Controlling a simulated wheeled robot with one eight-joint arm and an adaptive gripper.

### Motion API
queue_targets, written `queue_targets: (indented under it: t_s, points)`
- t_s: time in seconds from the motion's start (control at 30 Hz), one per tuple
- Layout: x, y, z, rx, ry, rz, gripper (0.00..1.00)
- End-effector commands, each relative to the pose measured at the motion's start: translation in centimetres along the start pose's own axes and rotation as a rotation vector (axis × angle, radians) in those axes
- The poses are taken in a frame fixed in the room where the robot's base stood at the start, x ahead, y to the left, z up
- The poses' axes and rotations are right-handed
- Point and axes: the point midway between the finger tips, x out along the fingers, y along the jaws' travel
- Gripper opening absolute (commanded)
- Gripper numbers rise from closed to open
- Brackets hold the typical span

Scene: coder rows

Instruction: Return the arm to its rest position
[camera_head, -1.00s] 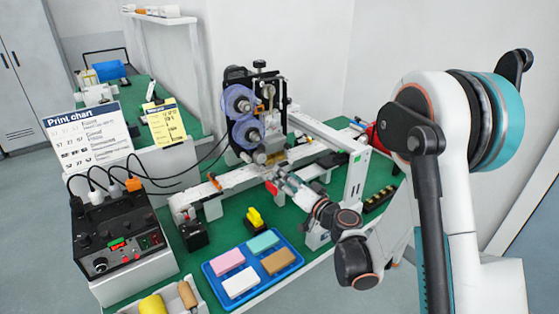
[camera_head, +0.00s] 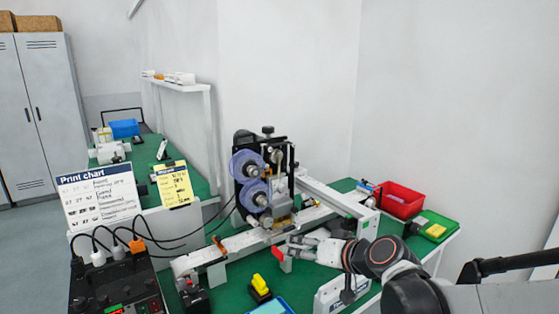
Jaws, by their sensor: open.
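My gripper (camera_head: 296,244) is at the middle of the view, in front of the coder machine (camera_head: 262,190) with its two purple reels. It is open, with nothing seen between its fingers. A red lever-like part (camera_head: 281,258) shows just left of and below the fingertips; I cannot tell whether they touch. My arm (camera_head: 385,262) reaches in from the lower right, low over the green bench (camera_head: 232,292).
A control box (camera_head: 115,290) with cables stands at lower left. A yellow-topped black block (camera_head: 260,287) and a blue tray (camera_head: 272,307) are at the front. A red bin (camera_head: 398,201) and green tray (camera_head: 434,228) stand at right. The wall is behind.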

Motion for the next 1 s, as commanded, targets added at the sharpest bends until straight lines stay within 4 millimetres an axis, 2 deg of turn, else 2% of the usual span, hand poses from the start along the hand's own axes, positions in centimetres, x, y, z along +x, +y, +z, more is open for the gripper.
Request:
queue_targets:
  t_s: [0.03, 0.37, 0.7, 0.83, 1.0]
  points:
    - [-1.4, -0.1, 0.5, -0.009, -0.023, 0.024, 0.55]
    - [-9.7, 0.8, 4.7, -0.053, -0.175, 0.219, 0.55]
    - [-18.6, 3.4, 9.9, -0.083, -0.291, 0.456, 0.55]
    - [-21.0, 4.3, 11.2, -0.09, -0.315, 0.525, 0.55]
    - [-22.4, 4.9, 12.0, -0.093, -0.328, 0.569, 0.55]
